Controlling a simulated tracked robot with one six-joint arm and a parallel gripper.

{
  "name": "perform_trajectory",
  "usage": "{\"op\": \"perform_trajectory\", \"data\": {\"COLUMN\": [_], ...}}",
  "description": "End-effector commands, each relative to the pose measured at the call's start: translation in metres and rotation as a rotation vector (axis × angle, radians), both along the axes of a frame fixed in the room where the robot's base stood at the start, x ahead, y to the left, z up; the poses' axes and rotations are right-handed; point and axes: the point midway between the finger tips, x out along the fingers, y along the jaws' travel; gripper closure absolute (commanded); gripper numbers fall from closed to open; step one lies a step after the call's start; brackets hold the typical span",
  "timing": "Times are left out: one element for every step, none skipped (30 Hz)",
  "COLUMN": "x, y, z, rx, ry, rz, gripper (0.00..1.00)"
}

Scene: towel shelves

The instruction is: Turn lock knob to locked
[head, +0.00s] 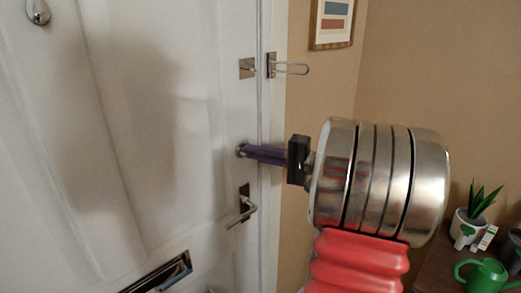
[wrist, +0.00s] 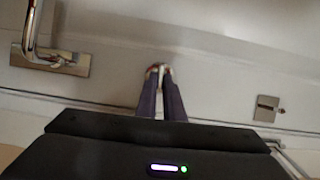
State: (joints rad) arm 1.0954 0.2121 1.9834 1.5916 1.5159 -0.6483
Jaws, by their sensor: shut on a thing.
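The lock knob (head: 240,150) is a small metal piece on the white door, above the lever handle. My gripper (head: 246,151) reaches it from the right with its two purple fingers shut on it. In the wrist view, my gripper (wrist: 158,72) has its fingertips around the knob (wrist: 157,68), with only a little of the knob showing between them. The fingers hide most of the knob, so I cannot tell which way it is turned.
The lever handle (head: 244,207) is just below and also shows in the wrist view (wrist: 62,64). A swing-bar latch (head: 290,68) is above on the frame. A mail slot (head: 160,275) is low on the door. A table with a potted plant (head: 474,222) and green watering can (head: 487,274) stands right.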

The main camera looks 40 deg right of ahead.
Motion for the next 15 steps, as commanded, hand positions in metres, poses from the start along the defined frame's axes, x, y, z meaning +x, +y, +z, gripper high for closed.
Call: {"op": "perform_trajectory", "data": {"x": [-0.0008, -0.0007, -0.0007, -0.0007, -0.0006, -0.0006, -0.0006, -0.0005, -0.0005, -0.0004, -0.0004, -0.0003, -0.0003, -0.0002, -0.0002], "y": [0.0016, 0.0017, 0.0018, 0.0019, 0.002, 0.0021, 0.0022, 0.0022, 0.0024, 0.0024, 0.0024, 0.0025, 0.0025, 0.0026, 0.0026], "z": [0.0019, 0.0018, 0.0018, 0.0017, 0.0018, 0.0018, 0.0019, 0.002, 0.0021, 0.0021, 0.0022, 0.0022, 0.0023, 0.0023, 0.0024], "rx": [0.013, 0.02, 0.028, 0.033, 0.037, 0.041, 0.043, 0.044, 0.045, 0.045, 0.045, 0.045, 0.045, 0.044, 0.044], "ry": [-0.004, -0.004, -0.004, -0.004, -0.003, -0.003, -0.004, -0.003, -0.004, -0.004, -0.004, -0.004, -0.004, -0.004, -0.004], "rz": [0.006, 0.006, 0.006, 0.007, 0.007, 0.007, 0.007, 0.007, 0.007, 0.007, 0.008, 0.008, 0.008, 0.008, 0.008], "gripper": [1.0, 1.0, 1.0, 1.0, 1.0, 1.0, 1.0, 1.0, 1.0, 1.0, 1.0, 1.0, 1.0, 1.0, 1.0]}}
